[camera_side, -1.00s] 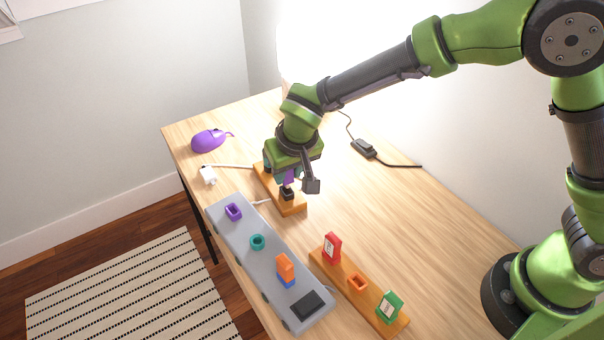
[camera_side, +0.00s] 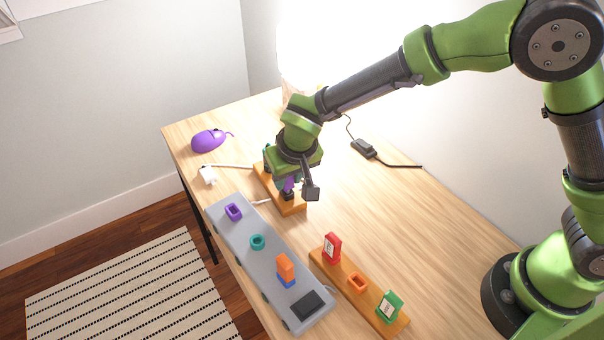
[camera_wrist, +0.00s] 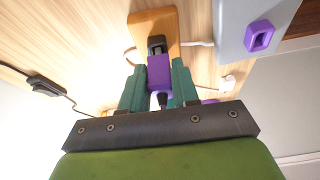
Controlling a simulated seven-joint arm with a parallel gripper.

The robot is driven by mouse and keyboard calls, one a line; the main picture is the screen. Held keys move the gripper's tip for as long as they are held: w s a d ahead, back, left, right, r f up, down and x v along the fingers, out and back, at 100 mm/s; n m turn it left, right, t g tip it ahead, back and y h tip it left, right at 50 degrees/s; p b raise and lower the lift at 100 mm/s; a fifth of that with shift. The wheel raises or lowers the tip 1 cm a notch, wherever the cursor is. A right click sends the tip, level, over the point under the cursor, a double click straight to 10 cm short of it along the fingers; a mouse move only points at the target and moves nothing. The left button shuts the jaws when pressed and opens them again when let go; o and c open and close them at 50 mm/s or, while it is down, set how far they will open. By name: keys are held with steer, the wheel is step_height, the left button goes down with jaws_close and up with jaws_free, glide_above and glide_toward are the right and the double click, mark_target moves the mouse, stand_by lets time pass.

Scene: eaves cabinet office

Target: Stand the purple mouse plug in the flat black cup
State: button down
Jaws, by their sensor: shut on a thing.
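The purple mouse plug (camera_wrist: 160,72) is between the teal fingers of my gripper (camera_wrist: 158,80), which is shut on it. In the side view the plug (camera_side: 289,184) shows as a small purple piece under my gripper (camera_side: 288,178). The black cup (camera_wrist: 157,42) sits on an orange wooden board (camera_wrist: 143,20). In the side view the cup (camera_side: 287,196) is directly below the plug. The plug's lower end is at the cup and looks close to or touching it; I cannot tell whether it is inside.
A purple mouse (camera_side: 208,141) lies at the far left of the desk. A grey strip (camera_side: 228,228) with purple and teal sockets and an orange plug runs along the front. Another orange board (camera_side: 372,304) carries red and green plugs. A black adapter (camera_side: 363,148) lies at the back.

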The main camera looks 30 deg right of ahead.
steer(key=shift+f, duration=0.5)
steer(key=c, duration=0.8)
jaws_free()
steer(key=shift+o, duration=0.2)
steer(key=shift+r, duration=0.1)
steer(key=v, duration=1.6)
steer(key=shift+r, duration=0.35)
steer(key=shift+s, duration=0.1)
